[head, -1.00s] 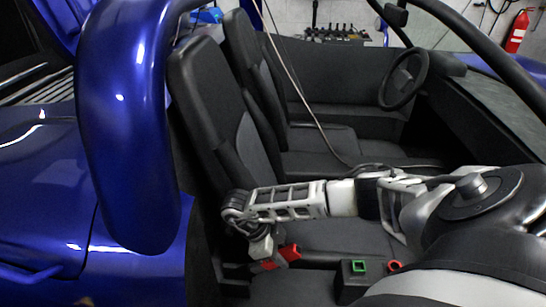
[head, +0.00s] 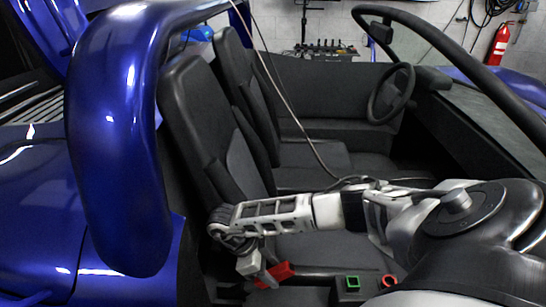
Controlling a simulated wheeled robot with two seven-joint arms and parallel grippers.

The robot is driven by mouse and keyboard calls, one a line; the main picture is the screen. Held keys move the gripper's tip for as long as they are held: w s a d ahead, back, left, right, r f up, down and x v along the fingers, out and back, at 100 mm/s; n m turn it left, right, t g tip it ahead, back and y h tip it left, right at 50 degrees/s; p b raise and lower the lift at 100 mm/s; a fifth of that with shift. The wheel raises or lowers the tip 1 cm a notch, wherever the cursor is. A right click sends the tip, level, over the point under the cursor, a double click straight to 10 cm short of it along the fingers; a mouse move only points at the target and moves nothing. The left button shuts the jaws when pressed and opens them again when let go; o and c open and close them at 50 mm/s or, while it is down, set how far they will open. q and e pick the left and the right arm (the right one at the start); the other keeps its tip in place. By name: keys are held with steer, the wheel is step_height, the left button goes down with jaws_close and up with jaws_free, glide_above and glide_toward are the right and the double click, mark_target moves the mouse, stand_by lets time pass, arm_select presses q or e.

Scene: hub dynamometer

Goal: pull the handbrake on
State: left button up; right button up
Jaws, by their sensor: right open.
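A short red grip, apparently the handbrake lever (head: 280,270), shows low beside the near seat. My right arm reaches in from the right, and my right gripper (head: 257,270) points down at the red grip. Its jaws are open. A grey finger crosses in front of part of the red grip, and a white finger part sits just left of it. I cannot tell whether the fingers touch it. The lower end of the lever is hidden. My left gripper is not in view.
A dark console with a green square (head: 352,283) and a red ring (head: 389,281) lies right of the gripper. The near seat (head: 205,125) and the blue roll bar (head: 115,150) stand at left. The steering wheel (head: 391,93) is farther back. A cable hangs across the cabin.

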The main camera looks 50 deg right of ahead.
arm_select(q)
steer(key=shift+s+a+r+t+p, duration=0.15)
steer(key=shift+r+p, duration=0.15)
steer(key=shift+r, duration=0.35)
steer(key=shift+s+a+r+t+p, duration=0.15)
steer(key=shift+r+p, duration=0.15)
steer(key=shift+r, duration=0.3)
arm_select(e)
steer(key=v, duration=1)
steer(key=shift+r, duration=0.4)
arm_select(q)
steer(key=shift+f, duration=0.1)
arm_select(e)
steer(key=shift+w+a, duration=0.1)
steer(key=shift+a, duration=0.05)
